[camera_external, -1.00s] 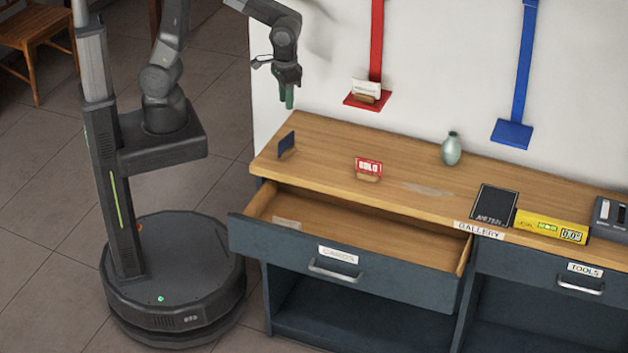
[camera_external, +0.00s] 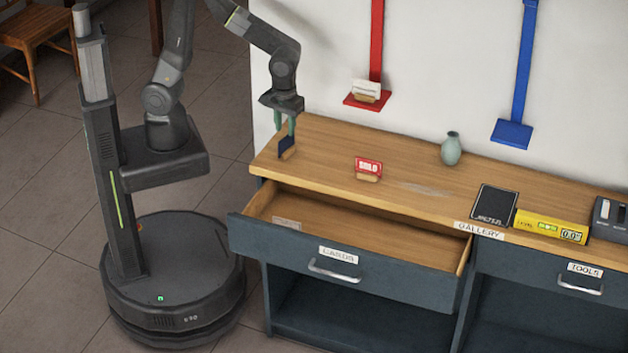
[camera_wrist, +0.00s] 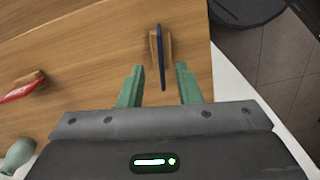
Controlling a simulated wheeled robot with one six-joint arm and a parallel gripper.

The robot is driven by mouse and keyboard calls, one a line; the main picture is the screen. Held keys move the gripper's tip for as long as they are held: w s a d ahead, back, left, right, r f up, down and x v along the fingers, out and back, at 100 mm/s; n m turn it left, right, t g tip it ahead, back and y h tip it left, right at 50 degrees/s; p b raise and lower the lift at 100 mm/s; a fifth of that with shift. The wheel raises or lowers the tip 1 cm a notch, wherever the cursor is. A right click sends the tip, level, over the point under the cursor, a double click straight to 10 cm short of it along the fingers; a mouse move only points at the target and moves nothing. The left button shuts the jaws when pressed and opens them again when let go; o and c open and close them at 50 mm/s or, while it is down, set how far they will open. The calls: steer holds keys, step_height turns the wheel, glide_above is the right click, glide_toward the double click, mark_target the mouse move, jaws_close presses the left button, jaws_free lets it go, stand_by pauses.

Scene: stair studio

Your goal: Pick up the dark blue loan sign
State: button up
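The dark blue loan sign (camera_external: 286,146) stands upright at the left end of the wooden counter. In the wrist view the sign (camera_wrist: 161,62) shows edge-on in its small wooden base. My gripper (camera_external: 284,132) is open above the sign, pointing down. In the wrist view the green fingers of my gripper (camera_wrist: 160,80) are spread apart, with the near end of the sign between them or just ahead of the tips. I cannot tell the exact height of the fingertips over the base.
A red sign (camera_external: 368,167) in a wooden base stands to the right on the counter (camera_external: 325,150). A green vase (camera_external: 451,149) is farther right. The drawer (camera_external: 350,222) below is open. A white card sits on a red wall shelf (camera_external: 367,101); the blue shelf (camera_external: 512,133) is empty.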

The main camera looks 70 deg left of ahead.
mark_target(286, 137)
steer(key=shift+w+a+f, duration=0.1)
steer(key=shift+f, duration=1.3)
steer(key=shift+w+a+f, duration=0.1)
steer(key=shift+f, duration=1.25)
jaws_close()
